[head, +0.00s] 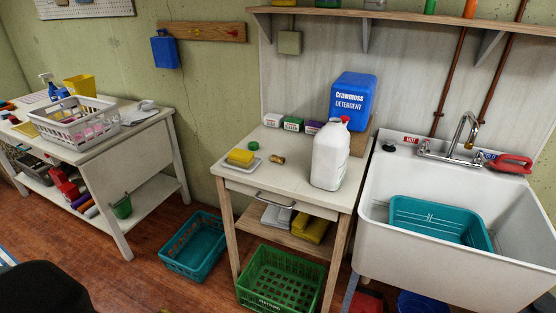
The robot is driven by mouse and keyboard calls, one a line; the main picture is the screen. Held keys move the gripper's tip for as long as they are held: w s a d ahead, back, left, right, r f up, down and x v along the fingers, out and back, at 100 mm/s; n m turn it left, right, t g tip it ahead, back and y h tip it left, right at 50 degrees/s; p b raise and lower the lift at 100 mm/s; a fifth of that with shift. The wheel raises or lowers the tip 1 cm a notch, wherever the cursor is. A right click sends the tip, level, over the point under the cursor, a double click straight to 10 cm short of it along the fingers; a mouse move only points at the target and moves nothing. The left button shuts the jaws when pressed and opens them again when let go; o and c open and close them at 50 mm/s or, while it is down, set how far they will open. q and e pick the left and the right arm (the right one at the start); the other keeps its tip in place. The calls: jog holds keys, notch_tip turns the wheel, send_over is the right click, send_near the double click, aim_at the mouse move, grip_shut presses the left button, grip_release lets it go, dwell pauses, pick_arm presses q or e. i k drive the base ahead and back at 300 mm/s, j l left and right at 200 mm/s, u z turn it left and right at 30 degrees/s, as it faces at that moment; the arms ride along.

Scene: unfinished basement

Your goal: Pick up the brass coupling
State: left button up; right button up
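The brass coupling (277,159) is a small gold-brown cylinder lying on the white top of the small table (300,180) in the middle of the head view. It lies apart from a white dish (240,164) holding a yellow sponge (241,156) to its left. A white jug with a red cap (330,157) stands to its right. Nothing covers the coupling. Neither gripper can be made out; only a dark rounded shape, probably part of me, shows at the bottom left.
A blue detergent container (353,96) and several small boxes (293,124) stand at the table's back. A green ring (253,146) lies near the sponge. The sink (380,200) is on the right. Teal (195,252) and green (270,288) crates occupy the floor.

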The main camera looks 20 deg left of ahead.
aim_at(281, 160)
jog(key=i+j+u, duration=0.1)
jog(key=i+u, duration=0.15)
jog(key=i, duration=0.7)
